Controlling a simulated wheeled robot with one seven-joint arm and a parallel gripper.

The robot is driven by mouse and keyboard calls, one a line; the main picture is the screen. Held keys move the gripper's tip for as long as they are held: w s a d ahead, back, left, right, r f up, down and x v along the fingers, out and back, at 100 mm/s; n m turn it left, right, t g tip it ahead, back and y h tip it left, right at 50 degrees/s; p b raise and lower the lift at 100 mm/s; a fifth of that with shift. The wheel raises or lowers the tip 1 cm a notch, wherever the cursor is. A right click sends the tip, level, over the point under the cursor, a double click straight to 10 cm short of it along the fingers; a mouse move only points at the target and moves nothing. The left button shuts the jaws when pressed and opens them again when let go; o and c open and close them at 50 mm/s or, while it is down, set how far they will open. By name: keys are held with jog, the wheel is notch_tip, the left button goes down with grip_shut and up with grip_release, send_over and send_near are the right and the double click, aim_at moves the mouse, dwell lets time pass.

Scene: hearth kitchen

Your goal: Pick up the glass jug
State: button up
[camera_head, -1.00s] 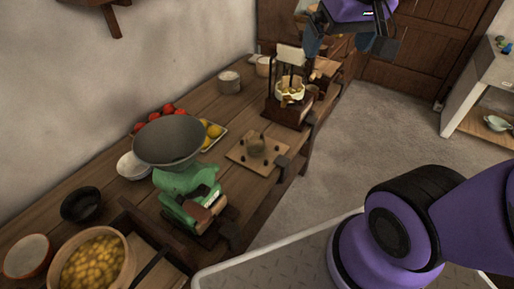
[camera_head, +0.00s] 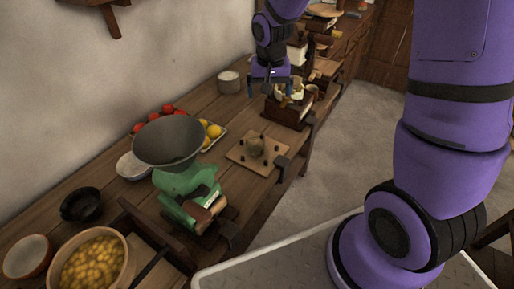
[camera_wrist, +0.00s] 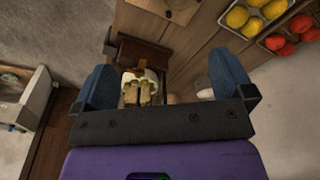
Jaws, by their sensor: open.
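I cannot make out a glass jug in either view. My gripper (camera_head: 270,86) is open and empty above the far part of the wooden counter (camera_head: 221,98). I cannot tell how far below the fingers the bowl is.
A green scale (camera_head: 188,190) with a grey pan stands nearer on the counter, beside a small board (camera_head: 245,152). Trays of red and yellow fruit (camera_wrist: 252,14), a white canister (camera_head: 229,82) and a bowl of yellow pieces (camera_head: 92,262) also stand there. Floor right of the counter is clear.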

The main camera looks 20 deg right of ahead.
jog(key=m+g, duration=0.1)
send_near(257, 134)
jog(key=s, duration=0.3)
jog(key=f, duration=0.4)
jog(key=a+f, duration=0.1)
jog(key=f, duration=0.1)
jog(key=shift+f, duration=0.35)
jog(key=shift+w+a+f, duration=0.1)
jog(key=shift+a+f, duration=0.05)
jog(key=shift+f, duration=1.15)
jog(key=shift+w+a+f, duration=0.1)
jog(key=shift+a+f, duration=0.1)
jog(key=shift+f, duration=1.1)
jog(key=c, duration=1.1)
jog(key=shift+r, duration=0.1)
